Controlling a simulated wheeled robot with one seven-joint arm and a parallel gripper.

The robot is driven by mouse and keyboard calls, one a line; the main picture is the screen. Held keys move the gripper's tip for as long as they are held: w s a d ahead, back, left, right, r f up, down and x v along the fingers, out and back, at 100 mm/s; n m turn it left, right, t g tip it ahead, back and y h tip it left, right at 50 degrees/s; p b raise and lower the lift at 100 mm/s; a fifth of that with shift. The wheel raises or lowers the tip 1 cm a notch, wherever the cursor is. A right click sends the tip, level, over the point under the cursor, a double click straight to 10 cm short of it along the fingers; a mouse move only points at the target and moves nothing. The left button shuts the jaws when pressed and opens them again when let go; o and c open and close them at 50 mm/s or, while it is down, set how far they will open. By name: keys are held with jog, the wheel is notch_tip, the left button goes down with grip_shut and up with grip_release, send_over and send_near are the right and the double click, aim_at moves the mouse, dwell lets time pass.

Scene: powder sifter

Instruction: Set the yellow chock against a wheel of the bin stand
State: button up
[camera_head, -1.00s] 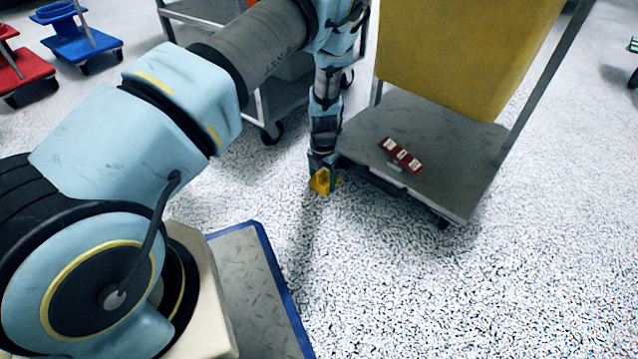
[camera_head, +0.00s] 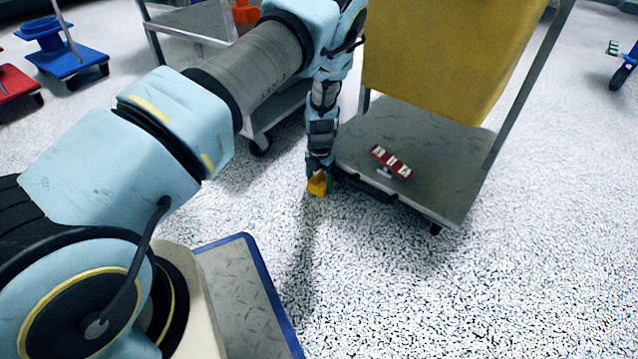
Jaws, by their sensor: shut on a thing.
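The bin stand (camera_head: 455,200) has a grey metal deck low over the speckled floor, with a yellow bin (camera_head: 435,60) above it. One of its dark wheels (camera_head: 436,229) shows under the near right corner. My gripper (camera_head: 319,190) points down beside the deck's left front corner, shut on the yellow chock (camera_head: 318,184). The chock is low, near the floor; I cannot tell whether it touches it. Any wheel at that left corner is hidden behind my gripper and the deck.
A grey cart (camera_head: 275,110) with an orange item (camera_head: 245,12) stands behind my arm. Blue (camera_head: 68,55) and red (camera_head: 12,88) wheeled bases are at the far left. The floor in front and right is clear.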

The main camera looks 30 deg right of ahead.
jog(key=shift+d+r, duration=0.1)
jog(key=shift+d, duration=0.1)
jog(key=o, duration=1.5)
jog(key=shift+a, duration=0.1)
notch_tip(320, 180, up, 11)
jog(key=p, duration=0.5)
